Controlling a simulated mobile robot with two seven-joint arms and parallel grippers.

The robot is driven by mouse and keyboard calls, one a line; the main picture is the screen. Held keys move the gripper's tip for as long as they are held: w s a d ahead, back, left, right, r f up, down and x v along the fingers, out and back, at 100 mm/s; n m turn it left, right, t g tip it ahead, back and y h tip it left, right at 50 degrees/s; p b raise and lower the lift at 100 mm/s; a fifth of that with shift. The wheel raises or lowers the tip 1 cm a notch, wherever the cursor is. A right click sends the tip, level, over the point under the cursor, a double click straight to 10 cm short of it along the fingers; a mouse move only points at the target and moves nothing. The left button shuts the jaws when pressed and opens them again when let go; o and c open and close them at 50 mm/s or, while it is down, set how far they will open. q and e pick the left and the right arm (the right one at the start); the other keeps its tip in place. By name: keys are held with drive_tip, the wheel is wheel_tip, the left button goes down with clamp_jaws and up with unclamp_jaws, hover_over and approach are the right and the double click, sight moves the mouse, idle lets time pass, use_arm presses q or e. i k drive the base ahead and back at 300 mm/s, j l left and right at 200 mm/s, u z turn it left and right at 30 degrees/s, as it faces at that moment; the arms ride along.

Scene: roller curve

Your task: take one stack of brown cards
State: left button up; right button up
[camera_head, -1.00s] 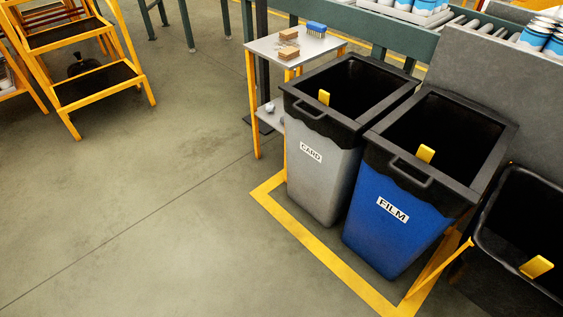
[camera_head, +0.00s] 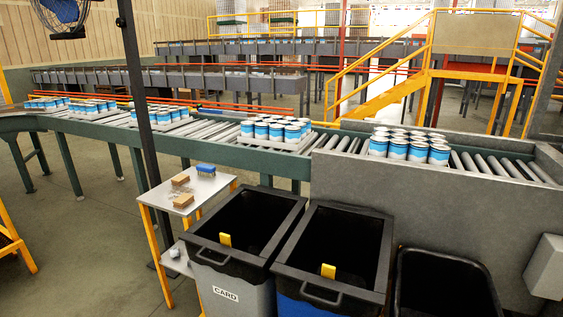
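Two small stacks of brown cards lie on the top of a small side table with yellow legs. The rear stack (camera_head: 180,179) is near the table's back left, and the front stack (camera_head: 183,200) is close to its front edge. A blue brush-like block (camera_head: 205,169) sits behind them to the right. The side table's grey top (camera_head: 212,187) stands left of the bins. Neither of my grippers shows in the head view.
A grey CARD bin (camera_head: 226,296) and a blue bin (camera_head: 296,307) stand right of the table, with a black tub (camera_head: 445,285) further right. A roller conveyor (camera_head: 215,152) carrying trays of blue-white cans runs behind. A dark post (camera_head: 140,110) rises beside the table.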

sight(178, 181)
drive_tip(key=i+j+z, duration=0.2)
drive_tip(key=j+z, duration=0.15)
drive_tip(key=i+j+z, duration=0.15)
drive_tip(key=j+z, duration=0.2)
drive_tip(key=j, duration=0.15)
drive_tip(key=i+j+z, duration=0.1)
drive_tip(key=j+z, duration=0.6)
drive_tip(key=j, duration=0.25)
drive_tip(key=j+z, duration=0.1)
drive_tip(key=j, duration=0.7)
drive_tip(key=k+j+z, duration=0.1)
drive_tip(key=j, duration=0.65)
drive_tip(key=j+z, duration=0.15)
drive_tip(key=j, duration=0.6)
drive_tip(key=k, duration=0.05)
